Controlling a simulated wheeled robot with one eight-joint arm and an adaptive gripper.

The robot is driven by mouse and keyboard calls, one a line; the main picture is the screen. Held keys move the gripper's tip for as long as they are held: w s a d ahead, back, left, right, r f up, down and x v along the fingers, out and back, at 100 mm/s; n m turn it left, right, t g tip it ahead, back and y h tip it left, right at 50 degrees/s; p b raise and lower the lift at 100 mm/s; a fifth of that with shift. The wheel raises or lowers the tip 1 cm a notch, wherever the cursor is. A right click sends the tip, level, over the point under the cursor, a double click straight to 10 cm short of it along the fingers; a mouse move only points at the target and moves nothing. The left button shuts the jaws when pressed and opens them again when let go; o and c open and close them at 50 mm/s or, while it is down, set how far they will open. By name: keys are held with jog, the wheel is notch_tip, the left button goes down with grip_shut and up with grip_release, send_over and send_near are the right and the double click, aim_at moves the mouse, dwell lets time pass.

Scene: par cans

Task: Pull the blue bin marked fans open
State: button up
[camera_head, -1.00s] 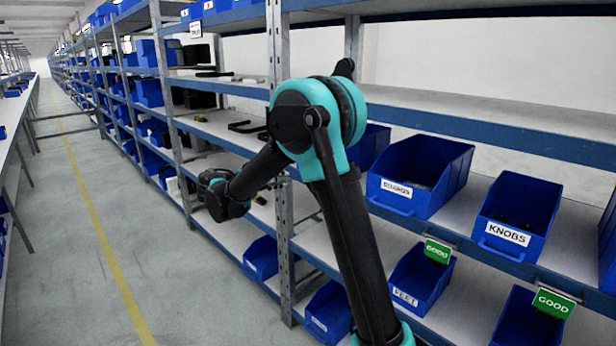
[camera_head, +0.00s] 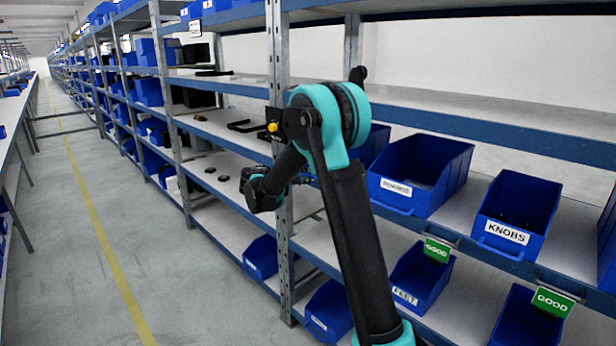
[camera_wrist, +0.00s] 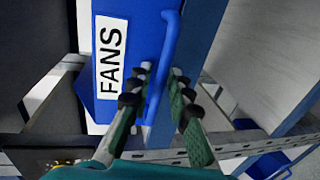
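The blue bin marked FANS (camera_wrist: 135,50) fills the upper middle of the wrist view, its white label reading sideways. Its blue bar handle (camera_wrist: 168,50) runs down the picture along the bin's front. My gripper (camera_wrist: 161,75) has its two dark and green fingers spread apart, one on each side of the handle. The handle passes through the gap, and I cannot tell whether a finger touches it. In the head view my wrist is at the shelf upright, and my arm hides the fingers; I cannot make out the FANS label there.
A metal shelf upright (camera_head: 278,60) stands close to my wrist. Right of my arm are a labelled blue bin (camera_head: 450,165) and the KNOBS bin (camera_head: 545,205). Lower bins carry green GOOD tags (camera_head: 437,249). The aisle floor (camera_head: 150,240) at the left is clear.

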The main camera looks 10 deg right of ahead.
jog(key=shift+c, duration=0.5)
grip_shut()
jog(key=f+v, duration=0.2)
jog(key=v, duration=0.7)
jog(key=f+v, duration=0.1)
jog(key=v, duration=0.8)
jog(key=shift+s+a+f, duration=0.3)
jog(key=shift+a+f, duration=0.1)
jog(key=shift+a, duration=0.05)
jog(key=shift+o, duration=0.5)
grip_release()
jog(key=v, duration=1.2)
